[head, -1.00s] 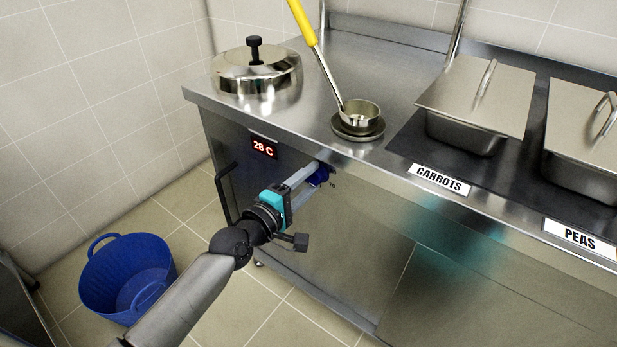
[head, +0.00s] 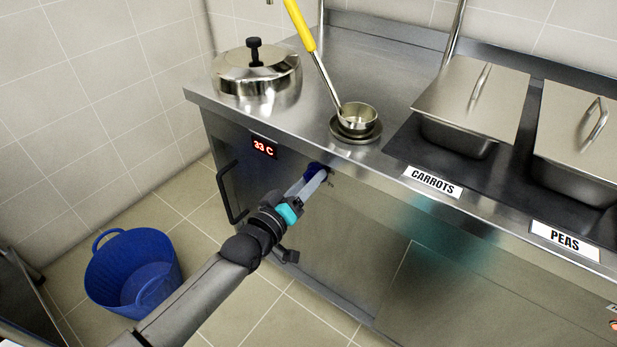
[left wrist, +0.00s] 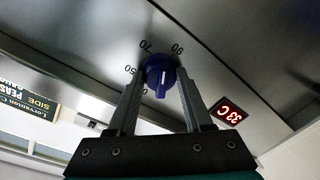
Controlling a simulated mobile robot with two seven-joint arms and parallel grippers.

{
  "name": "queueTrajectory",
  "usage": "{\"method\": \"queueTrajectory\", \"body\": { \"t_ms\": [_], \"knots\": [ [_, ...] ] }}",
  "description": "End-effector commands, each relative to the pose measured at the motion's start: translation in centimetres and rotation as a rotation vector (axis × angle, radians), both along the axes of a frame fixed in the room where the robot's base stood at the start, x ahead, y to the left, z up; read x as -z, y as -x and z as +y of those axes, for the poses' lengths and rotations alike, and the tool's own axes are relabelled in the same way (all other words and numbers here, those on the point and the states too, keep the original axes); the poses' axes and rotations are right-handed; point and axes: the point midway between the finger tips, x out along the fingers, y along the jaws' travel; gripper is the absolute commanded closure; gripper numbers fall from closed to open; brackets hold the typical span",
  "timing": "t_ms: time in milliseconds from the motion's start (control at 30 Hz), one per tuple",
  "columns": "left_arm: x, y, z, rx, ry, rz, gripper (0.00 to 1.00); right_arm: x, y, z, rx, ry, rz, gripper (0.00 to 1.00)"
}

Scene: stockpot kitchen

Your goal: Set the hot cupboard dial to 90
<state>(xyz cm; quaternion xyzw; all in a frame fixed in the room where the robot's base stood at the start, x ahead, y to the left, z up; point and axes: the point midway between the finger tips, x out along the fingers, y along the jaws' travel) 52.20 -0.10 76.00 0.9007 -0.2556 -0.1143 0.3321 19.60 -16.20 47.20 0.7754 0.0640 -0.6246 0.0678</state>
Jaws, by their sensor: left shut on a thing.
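The hot cupboard dial is a blue knob (head: 313,170) on the steel front panel, below the counter edge. My left gripper (head: 318,178) is shut on it, hiding much of it in the head view. In the left wrist view the dial (left wrist: 161,72) sits between the two fingers (left wrist: 160,84). Its raised grip runs nearly up and down in that picture. The marks 50, 70 and 90 (left wrist: 178,48) show around it; a lower mark is partly hidden. I cannot tell surely which mark it points to. The red display (head: 264,147) reads 33 C. My right gripper is out of view.
A door handle (head: 228,193) stands left of my left arm. A blue tub (head: 133,272) is on the floor. On the counter are a steel lid (head: 256,73), a yellow-handled ladle (head: 357,116) and lidded pans labelled CARROTS (head: 432,183) and PEAS (head: 565,240).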

Motion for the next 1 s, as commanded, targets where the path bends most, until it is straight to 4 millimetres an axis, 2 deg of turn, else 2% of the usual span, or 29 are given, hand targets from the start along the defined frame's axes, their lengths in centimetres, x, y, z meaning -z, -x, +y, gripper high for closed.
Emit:
{"method": "queueTrajectory", "body": {
  "t_ms": [500, 1000],
  "knots": [
    [0.1, 0.0, 0.0, -0.001, -0.331, -0.24, 1.0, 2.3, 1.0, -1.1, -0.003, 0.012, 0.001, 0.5],
    [0.1, 0.0, 0.0, -0.001, -0.435, -0.317, 1.0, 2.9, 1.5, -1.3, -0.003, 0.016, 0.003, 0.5]
  ]
}}
